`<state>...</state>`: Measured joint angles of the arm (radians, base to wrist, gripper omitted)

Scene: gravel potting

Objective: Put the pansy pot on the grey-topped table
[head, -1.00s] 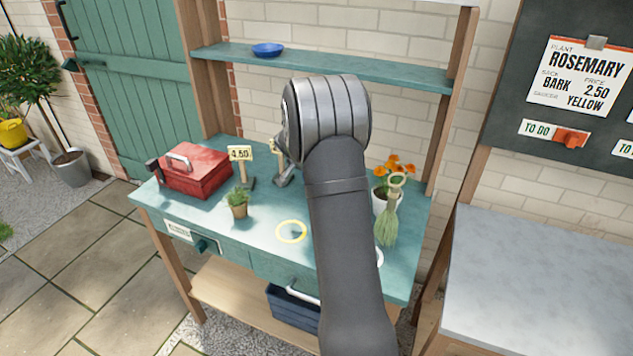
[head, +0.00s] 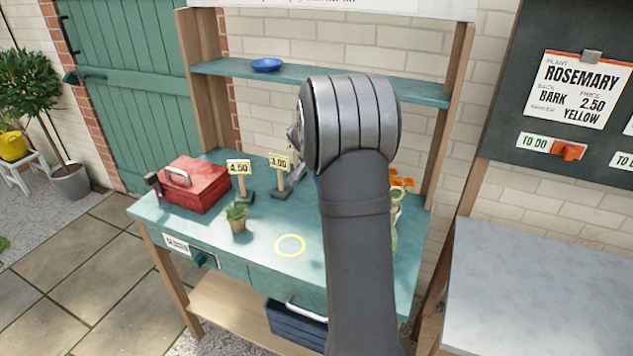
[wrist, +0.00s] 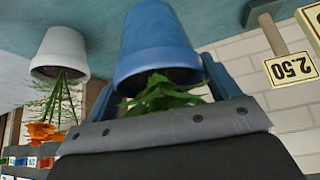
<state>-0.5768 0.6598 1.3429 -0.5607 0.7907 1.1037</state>
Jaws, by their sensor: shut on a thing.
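My gripper (wrist: 162,88) is shut on a blue pot (wrist: 155,40) with green leaves (wrist: 165,95). The wrist view is upside down, and the lower edge of the gripper hides part of the plant. I see no blooms on it, so I cannot tell from the picture whether it is a pansy. In the head view my arm hides the gripper and most of the pot. The grey-topped table (head: 545,285) stands at the lower right of the head view, and its visible top is bare.
The teal bench (head: 265,215) holds a red toolbox (head: 195,185), a small plant pot (head: 237,217), price signs (head: 238,168) and a yellow ring (head: 290,245). A white pot (wrist: 60,50) with orange flowers is beside the held pot. A wooden post (head: 450,250) stands between bench and table.

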